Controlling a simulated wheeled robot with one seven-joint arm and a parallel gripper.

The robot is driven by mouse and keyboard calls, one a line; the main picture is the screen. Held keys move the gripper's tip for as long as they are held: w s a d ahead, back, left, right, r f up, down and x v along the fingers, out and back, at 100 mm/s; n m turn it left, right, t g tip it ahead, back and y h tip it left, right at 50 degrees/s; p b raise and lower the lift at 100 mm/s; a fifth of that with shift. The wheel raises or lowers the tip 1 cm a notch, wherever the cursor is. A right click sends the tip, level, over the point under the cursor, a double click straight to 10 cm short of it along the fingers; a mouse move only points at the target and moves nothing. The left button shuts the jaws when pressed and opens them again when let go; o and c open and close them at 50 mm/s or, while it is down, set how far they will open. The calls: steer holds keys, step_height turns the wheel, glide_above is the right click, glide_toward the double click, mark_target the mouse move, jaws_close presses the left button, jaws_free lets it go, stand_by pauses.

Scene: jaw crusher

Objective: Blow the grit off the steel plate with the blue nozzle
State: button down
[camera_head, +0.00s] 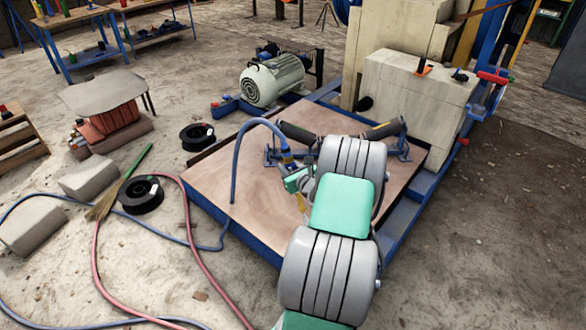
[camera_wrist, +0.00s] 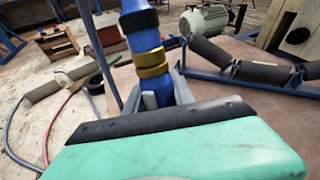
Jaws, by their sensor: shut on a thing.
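The blue nozzle (camera_head: 286,158) has yellow bands and is held in my gripper (camera_head: 298,181) above the brown deck. In the wrist view the nozzle (camera_wrist: 143,38) stands tilted between the grey fingers of my gripper (camera_wrist: 164,92), which are shut on it. A blue hose (camera_head: 236,165) arches from its upper end down to the deck. The flat brown plate-like deck (camera_head: 222,182) lies on a blue frame under my gripper. I cannot tell which is the steel plate. No grit shows clearly on either.
Rollers on a blue stand (camera_head: 300,134) and a grey motor (camera_head: 272,80) stand behind my gripper. A pale crusher body (camera_head: 415,100) rises at the right. Black spools (camera_head: 141,195), a broom (camera_head: 112,195), red hose (camera_head: 185,225) and stone blocks lie on the floor at left.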

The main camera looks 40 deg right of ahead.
steer(key=shift+w+a+p, duration=0.15)
steer(key=shift+w+p, duration=0.2)
steer(key=shift+w, duration=2.05)
